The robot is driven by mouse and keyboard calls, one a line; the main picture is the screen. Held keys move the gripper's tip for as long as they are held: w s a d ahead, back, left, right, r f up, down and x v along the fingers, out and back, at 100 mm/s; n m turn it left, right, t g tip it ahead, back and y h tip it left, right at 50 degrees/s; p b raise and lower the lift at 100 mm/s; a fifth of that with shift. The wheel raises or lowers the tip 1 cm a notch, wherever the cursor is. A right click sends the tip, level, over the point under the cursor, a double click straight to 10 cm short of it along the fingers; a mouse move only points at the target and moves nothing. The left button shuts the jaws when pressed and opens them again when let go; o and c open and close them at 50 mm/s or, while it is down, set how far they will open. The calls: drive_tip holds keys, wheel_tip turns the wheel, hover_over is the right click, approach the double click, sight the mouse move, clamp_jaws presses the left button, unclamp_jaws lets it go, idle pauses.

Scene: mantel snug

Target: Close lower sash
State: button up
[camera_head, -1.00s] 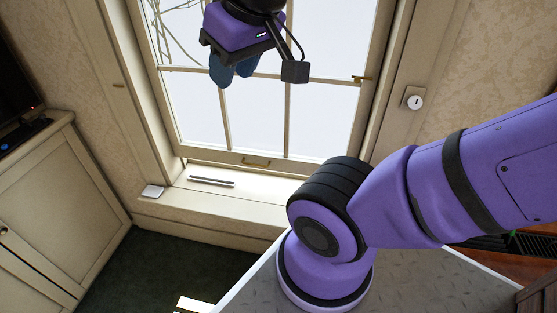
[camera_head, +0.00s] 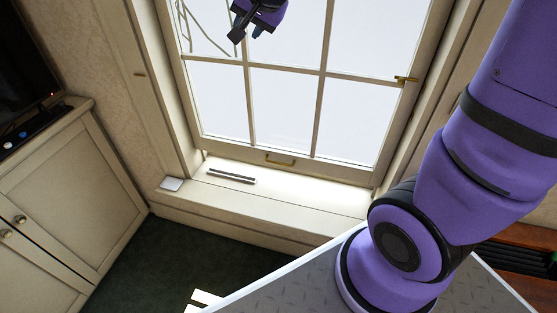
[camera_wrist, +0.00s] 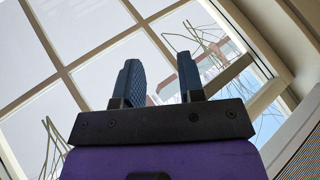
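The window's lower sash (camera_head: 240,147) is a cream frame with glazing bars. A brass pull (camera_head: 281,160) sits on its bottom rail, just above the sill (camera_head: 290,195). I cannot tell whether a gap lies under the rail. A brass catch (camera_head: 405,79) is at the right of the window. My gripper (camera_head: 257,30) is high in front of the panes at the top edge of the head view, well above the pull. In the wrist view its two blue fingers (camera_wrist: 161,78) are apart with nothing between them. Glazing bars (camera_wrist: 150,32) show beyond them.
A dark slotted strip (camera_head: 231,176) and a small pale square item (camera_head: 171,184) are on the sill. A cabinet (camera_head: 75,185) with a dark screen (camera_head: 25,60) stands at the left. Dark green carpet (camera_head: 150,265) lies open below the sill.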

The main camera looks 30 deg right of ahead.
drive_tip(key=w+f+m+t, duration=0.1)
drive_tip(key=w+f+m, duration=0.2)
drive_tip(key=w+f, duration=0.45)
drive_tip(key=w+f+m+t+h, duration=0.2)
drive_tip(key=w+f+m+h, duration=0.35)
drive_tip(key=w+f, duration=0.8)
drive_tip(key=m+t+h, duration=0.2)
drive_tip(key=m+h, duration=0.8)
drive_tip(key=m, duration=0.1)
approach(278, 163)
drive_tip(key=x, duration=1)
drive_tip(key=shift+w+f, duration=0.2)
drive_tip(key=shift+w, duration=0.05)
clamp_jaws()
